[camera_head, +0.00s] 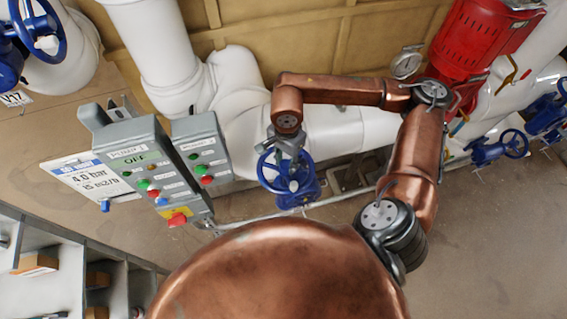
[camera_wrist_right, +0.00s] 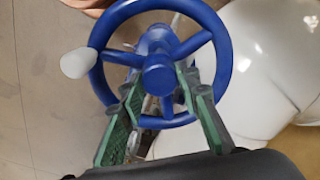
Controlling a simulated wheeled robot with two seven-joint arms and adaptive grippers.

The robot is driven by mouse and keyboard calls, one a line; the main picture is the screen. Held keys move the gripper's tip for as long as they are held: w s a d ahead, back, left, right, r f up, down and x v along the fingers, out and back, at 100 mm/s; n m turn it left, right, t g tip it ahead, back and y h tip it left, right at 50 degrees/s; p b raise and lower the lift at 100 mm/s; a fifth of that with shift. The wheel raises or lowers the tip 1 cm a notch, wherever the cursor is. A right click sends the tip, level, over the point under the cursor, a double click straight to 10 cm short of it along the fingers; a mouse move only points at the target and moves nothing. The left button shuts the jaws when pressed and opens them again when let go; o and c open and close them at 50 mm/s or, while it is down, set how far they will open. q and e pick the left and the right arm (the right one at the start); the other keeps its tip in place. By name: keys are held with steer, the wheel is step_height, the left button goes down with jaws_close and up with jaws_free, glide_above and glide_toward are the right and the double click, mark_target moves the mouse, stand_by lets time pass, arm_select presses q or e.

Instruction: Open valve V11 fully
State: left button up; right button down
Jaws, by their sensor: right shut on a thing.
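A blue valve with a round handwheel (camera_head: 285,172) stands on the white pipe in the middle of the head view. Its label does not show, so I cannot tell whether it is V11. In the right wrist view the blue handwheel (camera_wrist_right: 158,78) fills the upper middle, with a white knob (camera_wrist_right: 78,63) on its left rim. My right gripper (camera_head: 289,157) is at the handwheel. In the wrist view its two green-padded fingers (camera_wrist_right: 158,90) are on either side of a spoke and the lower rim, shut on the wheel. My left gripper is not in view.
Grey control boxes (camera_head: 145,165) and (camera_head: 203,150) stand left of the valve. A blue valve tagged V17 (camera_head: 38,28) is at upper left. A red motor (camera_head: 470,45) and other blue valves (camera_head: 500,148) are at right. Grey shelving (camera_head: 60,265) is at lower left.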

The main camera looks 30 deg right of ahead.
steer(key=c, duration=1.9)
jaws_free()
steer(key=o, duration=0.4)
steer(key=shift+o, duration=0.2)
step_height(320, 180, up, 12)
